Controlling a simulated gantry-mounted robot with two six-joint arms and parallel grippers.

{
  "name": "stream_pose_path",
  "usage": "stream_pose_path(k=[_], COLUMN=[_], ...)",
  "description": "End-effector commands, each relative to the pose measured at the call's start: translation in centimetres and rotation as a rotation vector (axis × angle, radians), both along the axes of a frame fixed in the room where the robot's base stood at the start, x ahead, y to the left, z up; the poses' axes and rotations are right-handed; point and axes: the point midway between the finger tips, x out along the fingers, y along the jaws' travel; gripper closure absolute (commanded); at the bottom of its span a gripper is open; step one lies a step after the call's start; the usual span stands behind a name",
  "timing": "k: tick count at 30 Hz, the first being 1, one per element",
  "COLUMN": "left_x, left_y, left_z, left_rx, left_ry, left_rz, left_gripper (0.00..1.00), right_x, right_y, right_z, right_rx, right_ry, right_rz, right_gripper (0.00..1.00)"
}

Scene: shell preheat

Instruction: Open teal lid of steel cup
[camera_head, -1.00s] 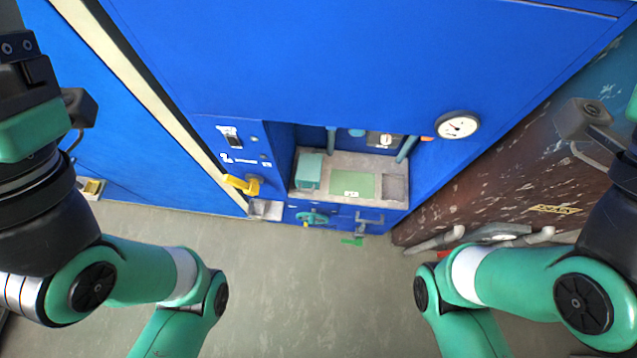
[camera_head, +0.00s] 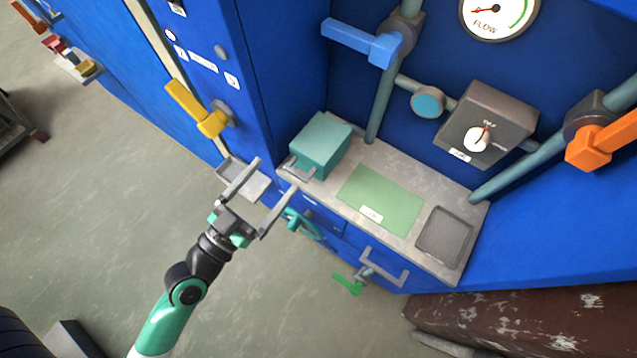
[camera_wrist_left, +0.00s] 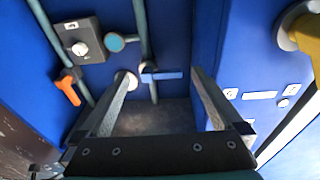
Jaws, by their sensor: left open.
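No cup with a lid can be made out for certain. A round teal disc with a grey rim (camera_head: 428,102) is on the pipework beside the dial box; it also shows in the wrist view (camera_wrist_left: 115,42). A teal box (camera_head: 321,146) with a grey handle at its lower left stands on the grey shelf (camera_head: 400,242). My left gripper (camera_head: 277,175) is open and empty, its fingers pointing toward the box from the lower left. In the wrist view the open fingers (camera_wrist_left: 163,75) have nothing between them. My right gripper is out of view.
A yellow lever (camera_head: 200,112), a blue valve handle (camera_head: 362,42) and an orange one (camera_head: 602,141) stick out around the niche. A dial box (camera_head: 487,122) sits on the pipes. A shallow tray (camera_head: 444,232) is at the shelf's right.

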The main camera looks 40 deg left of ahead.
Motion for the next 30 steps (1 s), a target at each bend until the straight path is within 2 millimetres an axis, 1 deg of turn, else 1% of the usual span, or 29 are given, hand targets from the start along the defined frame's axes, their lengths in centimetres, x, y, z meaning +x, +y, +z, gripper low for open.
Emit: stream_pose_path(k=[1,3,6,9,13,17,20,24,27,30], left_x=[-1.1,-2.1,-2.8,-2.8,-2.7,-1.6,0.2,3.5,5.6,7.3], left_y=[0.2,0.3,0.5,0.7,0.7,0.8,0.9,1.3,1.5,1.7], left_z=[-5.9,-9.2,-11.5,-11.7,-11.3,-10.9,-10.6,-10.6,-10.9,-11.2], left_rx=[-0.009,-0.020,-0.026,-0.025,-0.025,-0.025,-0.024,-0.024,-0.024,-0.024], left_ry=[0.046,0.090,0.117,0.116,0.116,0.115,0.114,0.112,0.112,0.112], left_rz=[0.012,0.025,0.036,0.041,0.041,0.040,0.038,0.038,0.039,0.040], left_gripper=[0.00,0.00,0.00,0.00,0.00,0.00,0.00,0.00,0.00,0.00], right_x=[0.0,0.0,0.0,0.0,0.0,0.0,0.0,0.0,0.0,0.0], right_y=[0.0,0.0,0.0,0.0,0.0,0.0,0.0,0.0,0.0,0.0], right_z=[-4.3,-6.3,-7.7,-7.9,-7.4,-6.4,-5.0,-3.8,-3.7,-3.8], right_rx=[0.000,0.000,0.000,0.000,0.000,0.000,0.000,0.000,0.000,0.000], right_ry=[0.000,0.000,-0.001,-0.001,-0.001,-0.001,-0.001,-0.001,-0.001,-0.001], right_rz=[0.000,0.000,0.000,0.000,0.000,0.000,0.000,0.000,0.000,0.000], right_gripper=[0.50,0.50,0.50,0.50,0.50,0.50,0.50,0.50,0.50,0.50])
